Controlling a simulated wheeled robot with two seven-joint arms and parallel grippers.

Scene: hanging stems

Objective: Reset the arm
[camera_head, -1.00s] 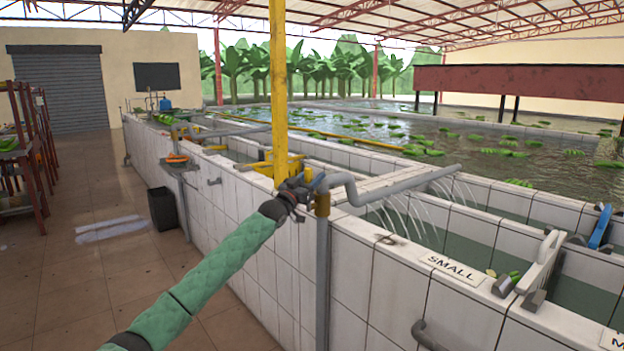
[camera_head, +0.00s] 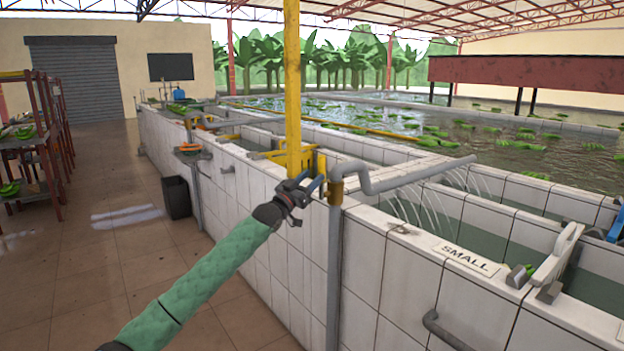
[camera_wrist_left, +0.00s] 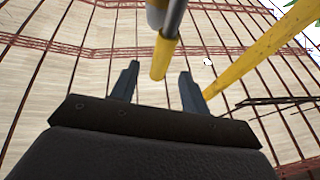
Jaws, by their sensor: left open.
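My left arm, in a green sleeve, comes in from the bottom left of the head view. My left gripper (camera_head: 312,187) is raised in front of the tiled tank wall, close to the grey pipe in the picture. In the left wrist view its two fingers (camera_wrist_left: 158,88) stand apart with nothing held between them. Whether it touches the pipe, I cannot tell. My right gripper is in neither view.
A yellow post (camera_head: 292,90) and a grey pipe (camera_head: 334,270) with a yellow collar stand near the gripper. Tiled tanks (camera_head: 400,290) hold water and green bananas. A black bin (camera_head: 176,198) and a rack (camera_head: 45,150) stand left. The floor (camera_head: 90,270) between is clear.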

